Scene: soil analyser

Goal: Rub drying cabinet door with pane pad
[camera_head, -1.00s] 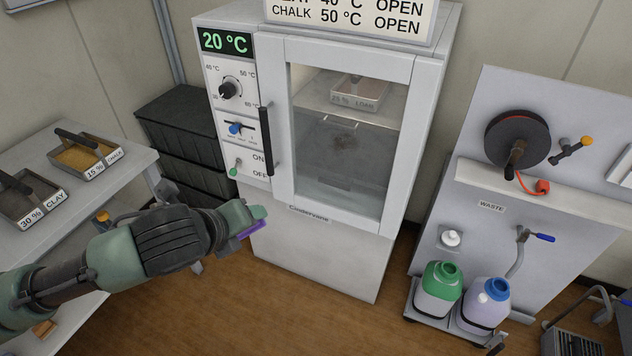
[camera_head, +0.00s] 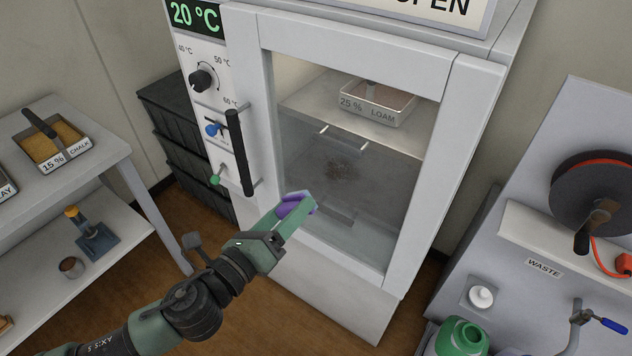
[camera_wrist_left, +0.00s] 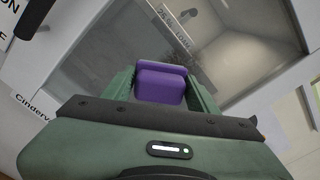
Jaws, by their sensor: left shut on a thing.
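The drying cabinet (camera_head: 378,170) stands in the middle of the head view, its white-framed glass door (camera_head: 350,34) closed. A dark smudge (camera_head: 338,171) shows at the pane's middle; I cannot tell whether it is on the glass or behind it. My left gripper (camera_head: 298,207) is shut on the purple pane pad (camera_head: 294,204), in front of the lower left of the pane. The pad also shows between the fingers in the left wrist view (camera_wrist_left: 161,82). I cannot tell whether it touches the glass. My right gripper is not in view.
The black door handle (camera_head: 240,152) stands out on the left of the door. Behind the glass a tray labelled loam (camera_head: 377,102) sits on a shelf. A bench with a chalk tray (camera_head: 50,146) is at left.

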